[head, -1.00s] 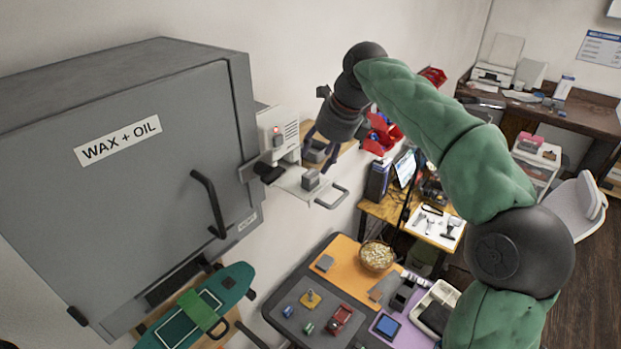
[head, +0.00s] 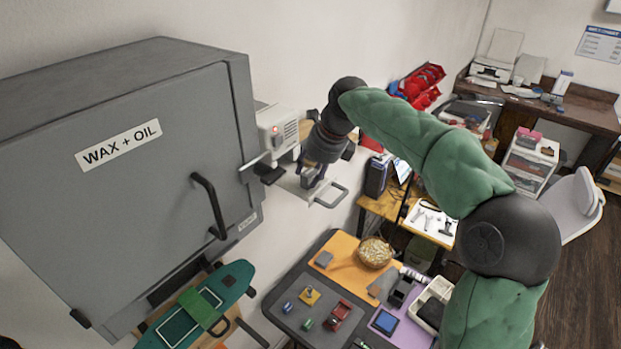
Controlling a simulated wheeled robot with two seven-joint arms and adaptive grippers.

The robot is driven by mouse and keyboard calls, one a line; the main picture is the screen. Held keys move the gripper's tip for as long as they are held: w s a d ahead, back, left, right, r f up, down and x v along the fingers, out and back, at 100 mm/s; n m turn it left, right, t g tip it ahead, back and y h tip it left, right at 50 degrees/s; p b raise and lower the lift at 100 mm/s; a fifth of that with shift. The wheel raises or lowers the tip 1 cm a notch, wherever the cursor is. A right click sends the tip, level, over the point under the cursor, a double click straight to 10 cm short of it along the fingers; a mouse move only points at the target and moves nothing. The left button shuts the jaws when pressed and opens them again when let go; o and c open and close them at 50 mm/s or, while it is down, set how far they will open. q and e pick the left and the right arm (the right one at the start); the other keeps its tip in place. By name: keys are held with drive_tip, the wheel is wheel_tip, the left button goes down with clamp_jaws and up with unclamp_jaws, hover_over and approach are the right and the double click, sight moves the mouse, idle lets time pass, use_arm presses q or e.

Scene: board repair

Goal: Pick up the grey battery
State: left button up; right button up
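My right gripper (head: 312,178) points down over the tray (head: 328,199) of the white wall unit (head: 277,128). Its dark fingers are at the small grey block, which looks like the grey battery (head: 309,181). The fingers and wrist cover most of the block, so I cannot tell whether they are closed on it or only around it. The block appears to be still at the tray. My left gripper is not in view.
A large grey cabinet (head: 120,200) marked WAX + OIL stands at the left, close to the wall unit. A green skateboard (head: 237,281) is below it. Lower down, a work table holds an orange mat (head: 345,272), a bowl (head: 375,253) and small parts. Red bins (head: 424,82) are behind my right arm.

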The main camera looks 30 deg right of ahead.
drive_tip(key=shift+w, duration=0.1)
drive_tip(key=c, duration=0.4)
